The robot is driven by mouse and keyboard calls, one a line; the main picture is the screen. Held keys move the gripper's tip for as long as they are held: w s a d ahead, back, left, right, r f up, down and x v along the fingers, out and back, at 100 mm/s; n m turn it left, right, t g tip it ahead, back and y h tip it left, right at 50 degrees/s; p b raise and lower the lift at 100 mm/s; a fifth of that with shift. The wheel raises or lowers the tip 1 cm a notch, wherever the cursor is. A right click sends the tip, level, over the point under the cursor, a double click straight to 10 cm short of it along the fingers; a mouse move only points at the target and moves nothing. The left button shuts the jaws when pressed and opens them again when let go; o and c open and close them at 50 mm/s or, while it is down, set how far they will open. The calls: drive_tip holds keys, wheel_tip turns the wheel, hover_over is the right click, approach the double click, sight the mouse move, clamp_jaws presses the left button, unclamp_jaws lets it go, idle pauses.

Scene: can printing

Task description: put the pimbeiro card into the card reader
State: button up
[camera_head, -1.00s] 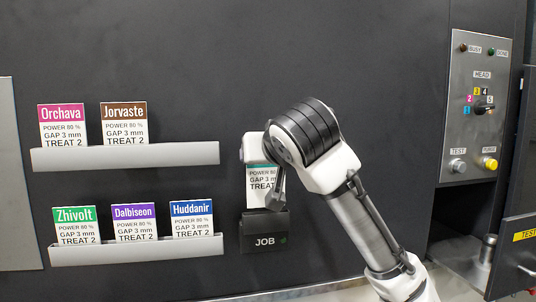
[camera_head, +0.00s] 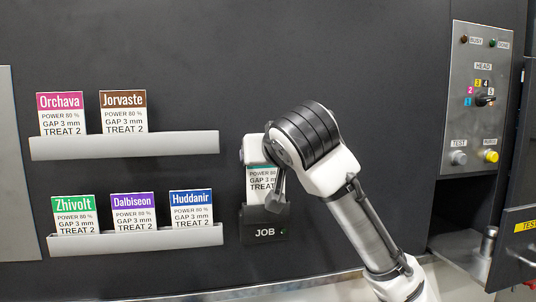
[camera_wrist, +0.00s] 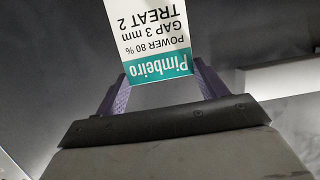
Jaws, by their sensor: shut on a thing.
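The Pimbeiro card (camera_head: 258,190) is white with a teal header, and its name reads upside down in the wrist view (camera_wrist: 150,40). My gripper (camera_wrist: 160,75) is shut on the card's header end, one purple finger on each side. In the head view the card is upright over the dark card reader (camera_head: 264,233) marked JOB. Its lower edge meets the reader's top and seems to be in the slot; the depth cannot be told. My wrist hides the card's top and right part.
An upper rack (camera_head: 125,146) holds the Orchava and Jorvaste cards. A lower rack (camera_head: 135,241) holds the Zhivolt, Dalbiseon and Huddanir cards. A control panel (camera_head: 474,110) with knobs and buttons is at the right, above an open recess. The wall around the reader is clear.

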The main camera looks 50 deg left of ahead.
drive_tip(key=shift+f+b, duration=0.9)
drive_tip(key=shift+f, duration=0.4)
drive_tip(key=o, duration=1.3)
drive_tip(key=b+v, duration=0.3)
drive_tip(key=v, duration=1.1)
drive_tip(key=shift+b, duration=0.35)
